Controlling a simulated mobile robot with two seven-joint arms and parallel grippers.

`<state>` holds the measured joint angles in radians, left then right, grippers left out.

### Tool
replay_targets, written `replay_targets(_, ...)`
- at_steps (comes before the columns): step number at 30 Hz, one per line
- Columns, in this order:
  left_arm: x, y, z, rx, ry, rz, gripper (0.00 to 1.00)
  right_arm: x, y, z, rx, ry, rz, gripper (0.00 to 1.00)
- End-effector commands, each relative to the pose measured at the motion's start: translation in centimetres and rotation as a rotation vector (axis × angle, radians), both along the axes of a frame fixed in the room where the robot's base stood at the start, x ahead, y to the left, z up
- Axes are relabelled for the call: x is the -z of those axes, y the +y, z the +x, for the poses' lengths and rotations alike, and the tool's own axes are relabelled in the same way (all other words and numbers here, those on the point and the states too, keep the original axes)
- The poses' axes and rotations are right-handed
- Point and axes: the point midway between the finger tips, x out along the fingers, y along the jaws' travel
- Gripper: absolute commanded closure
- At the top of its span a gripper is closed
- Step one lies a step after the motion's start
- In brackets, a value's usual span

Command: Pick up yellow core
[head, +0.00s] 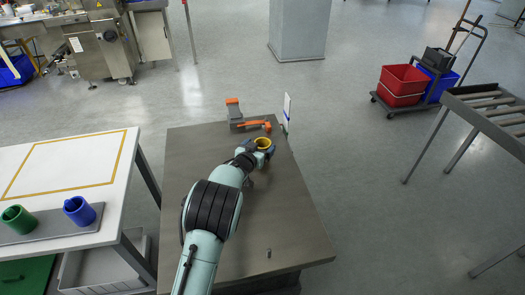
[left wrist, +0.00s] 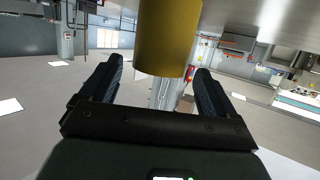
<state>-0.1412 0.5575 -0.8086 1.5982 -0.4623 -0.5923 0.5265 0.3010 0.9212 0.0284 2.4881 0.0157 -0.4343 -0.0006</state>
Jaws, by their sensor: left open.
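The yellow core (head: 263,142) is a hollow yellow cylinder, seen in the head view at the far part of the brown table, near its right edge. My left gripper (head: 261,148) is open and reaches to the core from the near side. In the left wrist view the core (left wrist: 167,40) shows large at the top, over the gap between the two dark fingers of my left gripper (left wrist: 157,82). My right gripper is in neither view.
An orange and grey tool (head: 254,125) and a thin white upright panel (head: 287,109) stand just beyond the core. The brown table's near right (head: 285,220) is mostly clear.

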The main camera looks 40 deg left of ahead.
Motion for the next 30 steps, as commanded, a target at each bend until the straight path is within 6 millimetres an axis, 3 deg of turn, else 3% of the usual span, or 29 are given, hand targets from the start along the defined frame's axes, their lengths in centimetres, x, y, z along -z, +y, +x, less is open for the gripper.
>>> replay_targets(7, 0.8, 0.8, 2.8, 0.001, 0.002, 0.002, 0.11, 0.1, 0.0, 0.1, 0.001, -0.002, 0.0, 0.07)
replay_targets(16, 0.9, 0.9, 3.1, 0.0, 0.0, 0.001, 0.11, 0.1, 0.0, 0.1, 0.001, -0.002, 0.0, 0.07)
replay_targets(17, 0.9, 0.9, 3.1, 0.0, 0.0, 0.001, 0.17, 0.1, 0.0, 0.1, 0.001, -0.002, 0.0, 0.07)
replay_targets(21, 0.9, 0.9, 3.1, 0.0, 0.0, 0.001, 0.63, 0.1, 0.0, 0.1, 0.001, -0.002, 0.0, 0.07)
replay_targets(22, 0.9, 0.9, 3.1, 0.0, 0.0, 0.001, 0.66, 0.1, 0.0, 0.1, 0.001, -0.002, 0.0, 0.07)
replay_targets(30, 0.8, 0.9, 3.1, 0.0, 0.0, 0.001, 0.67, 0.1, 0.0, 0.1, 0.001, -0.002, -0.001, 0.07)
